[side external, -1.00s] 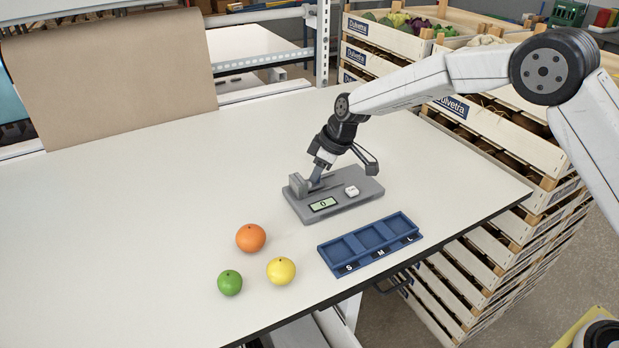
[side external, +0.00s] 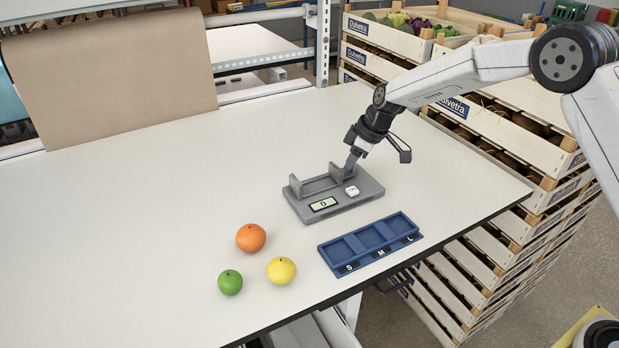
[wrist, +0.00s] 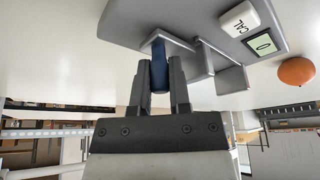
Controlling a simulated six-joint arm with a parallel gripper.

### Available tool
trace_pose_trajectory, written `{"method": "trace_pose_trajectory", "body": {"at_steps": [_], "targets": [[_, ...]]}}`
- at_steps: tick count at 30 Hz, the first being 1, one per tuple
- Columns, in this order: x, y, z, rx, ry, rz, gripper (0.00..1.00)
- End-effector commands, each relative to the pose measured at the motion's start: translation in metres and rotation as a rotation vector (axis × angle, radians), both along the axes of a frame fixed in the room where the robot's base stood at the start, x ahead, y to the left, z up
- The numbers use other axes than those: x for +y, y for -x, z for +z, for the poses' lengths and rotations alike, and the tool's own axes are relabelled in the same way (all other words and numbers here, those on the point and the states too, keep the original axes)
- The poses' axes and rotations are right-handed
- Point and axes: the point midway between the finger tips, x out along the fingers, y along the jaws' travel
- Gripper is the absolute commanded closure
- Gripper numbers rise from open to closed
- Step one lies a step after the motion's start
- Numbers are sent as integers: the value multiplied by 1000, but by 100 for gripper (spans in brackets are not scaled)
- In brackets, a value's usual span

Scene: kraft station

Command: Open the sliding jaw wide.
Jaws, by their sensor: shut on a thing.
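The grey measuring gauge (side external: 352,200) lies on the table in the side view. Its fixed jaw (side external: 295,186) stands at the left end. Its sliding jaw (side external: 336,173) stands well to the right, with a wide empty gap between the two. My gripper (side external: 351,165) is at the sliding jaw, on its right side. In the wrist view its fingers are shut on the blue handle (wrist: 158,62) beside the grey jaw plates. The display (side external: 323,204) reads 0. A white button (side external: 352,191) marked CAL in the wrist view sits to its right.
An orange fruit (side external: 251,238), a yellow fruit (side external: 281,271) and a green fruit (side external: 230,282) lie at the front left. A blue tray (side external: 345,271) marked S, M, L stands before the gauge. Stacked crates (side external: 500,225) stand beyond the right edge. The left table is clear.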

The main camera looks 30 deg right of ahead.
Motion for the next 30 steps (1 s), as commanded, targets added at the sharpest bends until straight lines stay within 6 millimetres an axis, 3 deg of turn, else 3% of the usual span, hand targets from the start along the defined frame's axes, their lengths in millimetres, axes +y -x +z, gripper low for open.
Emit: {"method": "trace_pose_trajectory", "body": {"at_steps": [7,8,10,11,23,30], "targets": [[-7,-1,1,-3,4,-9,100],[-7,-1,1,-3,4,-9,68],[-7,-1,1,-3,4,-9,46],[-6,-1,1,-2,4,-8,42],[-4,0,2,-1,2,-5,42],[-9,5,19,-3,3,-6,42]]}}
